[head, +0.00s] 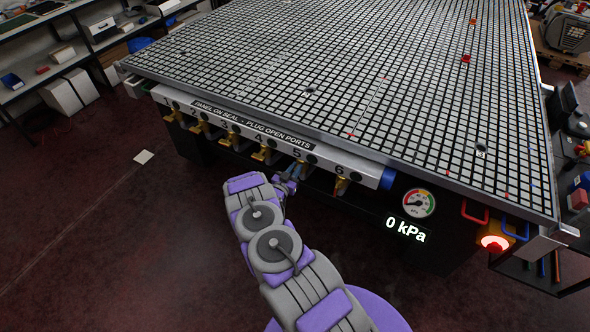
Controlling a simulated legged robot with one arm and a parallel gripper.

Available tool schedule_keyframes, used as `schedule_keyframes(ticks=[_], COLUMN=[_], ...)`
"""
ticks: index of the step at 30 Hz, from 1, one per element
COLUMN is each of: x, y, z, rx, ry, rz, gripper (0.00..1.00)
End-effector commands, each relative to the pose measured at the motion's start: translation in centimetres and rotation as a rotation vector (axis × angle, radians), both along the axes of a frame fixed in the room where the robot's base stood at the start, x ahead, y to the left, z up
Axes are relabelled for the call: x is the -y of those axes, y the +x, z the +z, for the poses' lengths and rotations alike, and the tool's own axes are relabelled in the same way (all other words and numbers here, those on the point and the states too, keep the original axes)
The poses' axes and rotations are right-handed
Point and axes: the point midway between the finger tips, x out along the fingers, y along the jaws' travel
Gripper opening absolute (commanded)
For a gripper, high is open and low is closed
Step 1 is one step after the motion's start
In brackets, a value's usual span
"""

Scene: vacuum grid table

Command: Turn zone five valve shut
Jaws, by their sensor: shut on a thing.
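The zone five valve (303,163) is under the number 5 on the white manifold strip along the table's front edge. A little brass shows there, and most of its handle is hidden by my gripper. My gripper (293,174) is at that valve, shut on its handle. The handle's exact angle cannot be made out.
Brass valves stand on both sides, with valve four (264,153) to the left and valve six (342,184) to the right. A gauge (418,203) and a display (405,229) reading 0 kPa are further right. A red lamp (494,242) glows at the right corner. The grid table (330,75) is mostly bare.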

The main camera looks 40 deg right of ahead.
Motion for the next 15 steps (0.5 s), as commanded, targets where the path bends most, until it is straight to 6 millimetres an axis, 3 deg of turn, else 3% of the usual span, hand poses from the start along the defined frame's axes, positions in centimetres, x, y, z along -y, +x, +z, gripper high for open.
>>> schedule_keyframes(ticks=[15], x=[0.17], y=[-0.41], z=[0.11], rx=[0.177], ry=[0.072], rz=[0.001], gripper=[0.00])
